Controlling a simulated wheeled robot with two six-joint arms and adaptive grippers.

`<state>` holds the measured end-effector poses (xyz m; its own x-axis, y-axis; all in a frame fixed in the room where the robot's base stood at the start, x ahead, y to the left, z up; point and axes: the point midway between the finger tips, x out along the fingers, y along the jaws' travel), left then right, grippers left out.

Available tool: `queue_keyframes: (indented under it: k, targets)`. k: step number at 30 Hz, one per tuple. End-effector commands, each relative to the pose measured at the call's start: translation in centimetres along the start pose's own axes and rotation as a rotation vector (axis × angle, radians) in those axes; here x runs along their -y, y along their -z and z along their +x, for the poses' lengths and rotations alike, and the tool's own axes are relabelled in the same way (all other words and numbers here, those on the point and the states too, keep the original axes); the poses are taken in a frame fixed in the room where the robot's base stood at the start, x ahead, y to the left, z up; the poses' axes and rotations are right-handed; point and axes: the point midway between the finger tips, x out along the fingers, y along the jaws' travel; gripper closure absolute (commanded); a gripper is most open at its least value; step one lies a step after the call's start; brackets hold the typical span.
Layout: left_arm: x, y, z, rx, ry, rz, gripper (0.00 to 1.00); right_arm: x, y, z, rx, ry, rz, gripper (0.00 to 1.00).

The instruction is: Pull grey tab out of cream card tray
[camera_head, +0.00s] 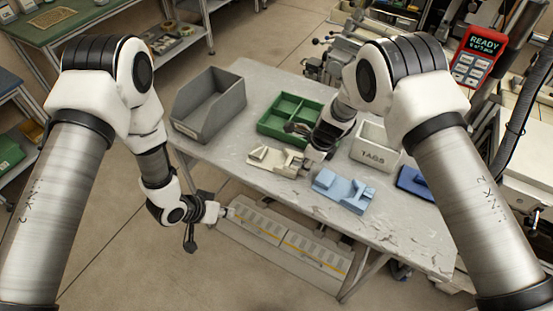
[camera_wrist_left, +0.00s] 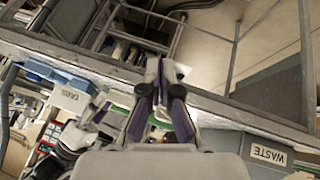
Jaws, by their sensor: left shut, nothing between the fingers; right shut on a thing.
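The cream card tray (camera_head: 259,163) lies on the grey table, with raised cream parts on it. My right gripper (camera_head: 306,164) is down at the tray's right end, its fingers shut. The grey tab is between those fingers, mostly hidden; I cannot tell how far it sits in the tray. My left gripper (camera_head: 229,212) is shut and empty, off the table's front edge and lower left of the tray. Its closed fingers also show in the left wrist view (camera_wrist_left: 163,80).
A green divided tray (camera_head: 272,126) is behind the cream tray. A white TAGS box (camera_head: 368,154), a blue tray (camera_head: 335,183) and a dark blue item (camera_head: 412,180) stand to the right. A grey bin (camera_head: 205,118) stands at left. The table's front right is clear.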

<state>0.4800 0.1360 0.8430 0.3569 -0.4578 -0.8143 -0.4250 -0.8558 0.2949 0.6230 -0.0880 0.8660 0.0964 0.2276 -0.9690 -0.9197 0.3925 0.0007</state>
Motion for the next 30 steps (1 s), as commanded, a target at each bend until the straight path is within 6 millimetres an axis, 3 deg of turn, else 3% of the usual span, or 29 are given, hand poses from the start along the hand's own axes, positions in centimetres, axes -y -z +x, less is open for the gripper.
queue_keyframes:
  k: [1,6,9,13,19,23,30]
  targets:
    - [-0.9,3.0,0.5,-0.043,-0.051,0.073,1.0,0.0,0.0,0.0,0.0,0.0,0.0,1.0]
    - [-5.2,12.3,0.7,-0.13,-0.25,0.36,1.0,0.0,0.0,0.0,0.0,0.0,0.0,1.0]
    - [-8.2,17.3,-0.3,-0.129,-0.356,0.583,1.0,0.0,0.0,0.0,0.0,0.0,0.0,1.0]
    - [-10.8,21.7,-1.9,-0.065,-0.424,0.843,1.0,0.0,0.0,0.0,0.0,0.0,0.0,1.0]
    - [-11.8,24.4,-3.4,0.025,-0.428,1.036,1.0,0.0,0.0,0.0,0.0,0.0,0.0,1.0]
    - [-11.6,24.1,-3.0,0.036,-0.428,1.05,1.0,0.0,0.0,0.0,0.0,0.0,0.0,1.0]
    - [-10.5,22.2,0.1,0.034,-0.428,1.047,1.0,0.0,0.0,0.0,0.0,0.0,0.0,1.0]
